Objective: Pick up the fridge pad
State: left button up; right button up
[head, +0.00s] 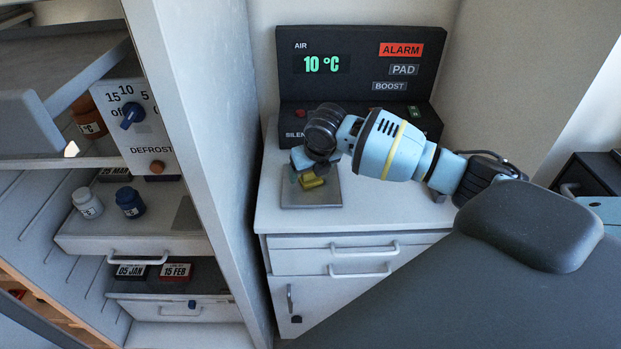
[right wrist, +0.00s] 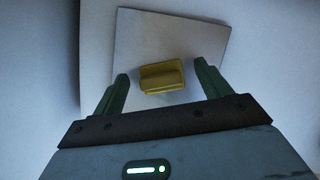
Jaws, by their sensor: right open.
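The fridge pad appears to be the small yellow block (right wrist: 162,77) with a ridge along it. It lies on a grey square plate (right wrist: 190,36) on the white cabinet top. In the right wrist view my right gripper (right wrist: 161,88) is open, with one green finger on each side of the block. A gap shows between each finger and the block. Whether the fingertips are down at its height I cannot tell. My left gripper is not in view.
A dark control panel (head: 361,52) reading 10 °C, with an ALARM sign, stands behind the plate. An open fridge at left holds a white jar (head: 88,203), a blue jar (head: 130,202), date boxes and a defrost dial (head: 132,117).

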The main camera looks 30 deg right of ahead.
aim_at(309, 173)
jog(key=shift+f, duration=0.1)
jog(key=c, duration=1.2)
jog(key=shift+r, duration=0.6)
jog(key=shift+s+a+r, duration=0.1)
jog(key=shift+a+r, duration=0.1)
jog(key=shift+r, duration=0.4)
jog(key=shift+s+a+r, duration=0.1)
jog(key=shift+a+r, duration=0.1)
jog(key=shift+r, duration=0.4)
jog(key=s+a, duration=0.3)
jog(key=a, duration=0.1)
jog(key=s+a+r, duration=0.1)
jog(key=s+a, duration=0.2)
jog(key=a, duration=0.1)
jog(key=s+a, duration=0.2)
jog(key=a, duration=0.2)
jog(key=shift+s+a+r, duration=0.15)
jog(key=shift+s+r, duration=0.05)
jog(key=shift+s, duration=0.2)
